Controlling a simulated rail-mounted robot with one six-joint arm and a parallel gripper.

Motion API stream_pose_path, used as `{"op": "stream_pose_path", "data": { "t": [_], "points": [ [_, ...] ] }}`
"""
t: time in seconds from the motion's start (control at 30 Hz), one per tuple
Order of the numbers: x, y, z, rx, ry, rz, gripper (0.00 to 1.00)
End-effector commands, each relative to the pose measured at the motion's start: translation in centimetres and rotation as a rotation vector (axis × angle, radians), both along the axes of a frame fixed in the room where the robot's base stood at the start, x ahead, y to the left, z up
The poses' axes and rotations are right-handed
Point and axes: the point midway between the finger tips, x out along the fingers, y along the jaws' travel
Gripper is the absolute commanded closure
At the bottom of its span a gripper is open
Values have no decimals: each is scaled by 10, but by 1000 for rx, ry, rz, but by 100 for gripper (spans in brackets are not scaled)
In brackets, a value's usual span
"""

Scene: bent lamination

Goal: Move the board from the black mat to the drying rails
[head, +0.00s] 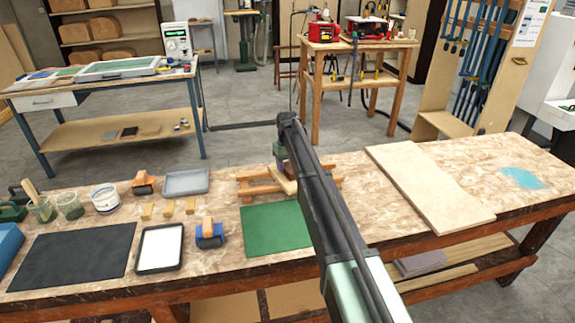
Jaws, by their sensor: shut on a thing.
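The black mat (72,258) lies bare at the front left of the workbench. The wooden drying rails (258,189) stand at the middle back of the bench, partly behind my arm. A pale wooden board (284,184) is at the rails, crossing them. My gripper (282,166) is above the rails, shut on the board. My arm hides much of the gripper and part of the board. I cannot tell whether the board rests on the rails or is held just above them.
A green mat (272,230) lies in front of the rails. A white-filled tray (160,248), a blue tool (210,233), a grey tray (186,183) and several jars stand to the left. A large pale panel (430,188) lies at right. Bare bench (480,160) surrounds it.

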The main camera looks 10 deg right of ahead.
Motion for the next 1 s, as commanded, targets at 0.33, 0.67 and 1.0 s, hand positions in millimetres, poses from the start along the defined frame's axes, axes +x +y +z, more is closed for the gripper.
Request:
{"op": "stream_pose_path", "data": {
  "t": [0.33, 0.67, 1.0],
  "points": [
    [0, 0, 1, 0, 0, 0, 76],
    [0, 0, -2, 0, 0, 0, 76],
    [0, 0, -7, 0, 0, 0, 76]
  ]
}}
